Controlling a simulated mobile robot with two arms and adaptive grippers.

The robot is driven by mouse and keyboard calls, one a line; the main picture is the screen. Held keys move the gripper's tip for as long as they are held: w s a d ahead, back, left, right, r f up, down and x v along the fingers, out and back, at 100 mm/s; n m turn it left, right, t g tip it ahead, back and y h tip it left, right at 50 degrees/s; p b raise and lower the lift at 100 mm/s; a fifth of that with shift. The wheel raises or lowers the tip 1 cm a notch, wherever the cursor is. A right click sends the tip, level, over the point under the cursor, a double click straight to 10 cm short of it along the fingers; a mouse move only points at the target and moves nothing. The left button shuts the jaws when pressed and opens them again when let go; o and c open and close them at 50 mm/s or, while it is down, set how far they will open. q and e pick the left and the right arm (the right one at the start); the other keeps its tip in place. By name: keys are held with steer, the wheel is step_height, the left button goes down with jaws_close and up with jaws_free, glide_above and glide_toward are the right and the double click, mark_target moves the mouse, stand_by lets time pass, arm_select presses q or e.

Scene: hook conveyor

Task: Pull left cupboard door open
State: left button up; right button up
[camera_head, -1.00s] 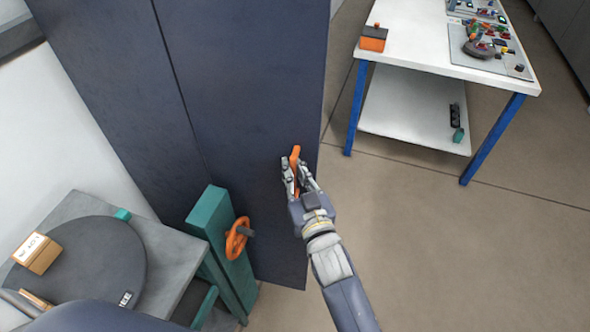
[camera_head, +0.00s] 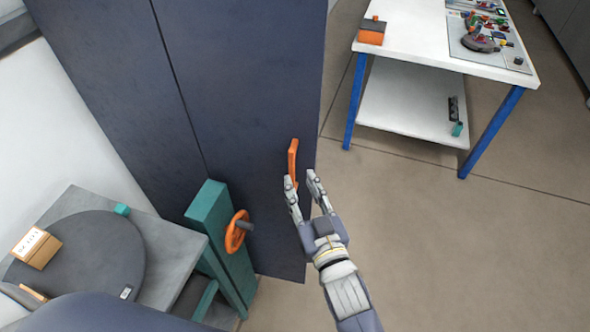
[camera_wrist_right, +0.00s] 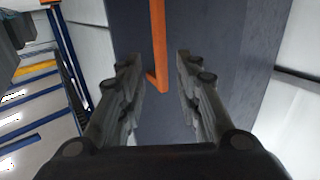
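The dark blue-grey cupboard door (camera_head: 240,90) is tall and has an upright orange handle (camera_head: 292,158) near its right edge in the head view. I cannot tell whether the door is fully closed. My right gripper (camera_head: 301,178) is open and empty, just below and in front of the handle's lower end. In the right wrist view the handle (camera_wrist_right: 158,45) hangs ahead between the two spread fingers of the gripper (camera_wrist_right: 158,65), apart from both. My left gripper is not in view.
A green post (camera_head: 222,245) with an orange handwheel (camera_head: 237,232) stands close left of my right arm. A grey table (camera_head: 178,258) with a round dark plate and a box (camera_head: 37,250) is at lower left. A white workbench (camera_head: 410,40) stands at upper right. Floor between is clear.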

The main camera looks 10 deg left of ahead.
steer(key=v, duration=0.5)
stand_by(0.4)
steer(key=s+d+f+g+h+b, duration=0.1)
steer(key=d+f+g+h, duration=0.15)
steer(key=f, duration=0.95)
steer(key=d+f+g+h, duration=0.1)
steer(key=d+f+g, duration=0.15)
steer(key=f, duration=0.95)
steer(key=s+d+f+m+g+h+b, duration=0.1)
steer(key=s+d+f, duration=0.3)
steer(key=f, duration=0.4)
steer(key=s+d+f+g+h, duration=0.1)
steer(key=s+d+f, duration=0.25)
steer(key=f, duration=0.55)
steer(key=s+d+f+m+g+h, duration=0.1)
steer(key=s+d+f+g, duration=0.1)
steer(key=s+d+f, duration=0.3)
steer(key=s+d+f+m+g+h+b, duration=0.1)
steer(key=s+d+f+g, duration=0.2)
steer(key=s, duration=0.9)
steer(key=s+d+f+g+h+b, duration=0.1)
steer(key=s+d+f+g, duration=0.1)
steer(key=s+d+f, duration=0.7)
steer(key=shift+f+m+h, duration=0.35)
steer(key=shift+f+m, duration=0.05)
steer(key=shift+f, duration=0.4)
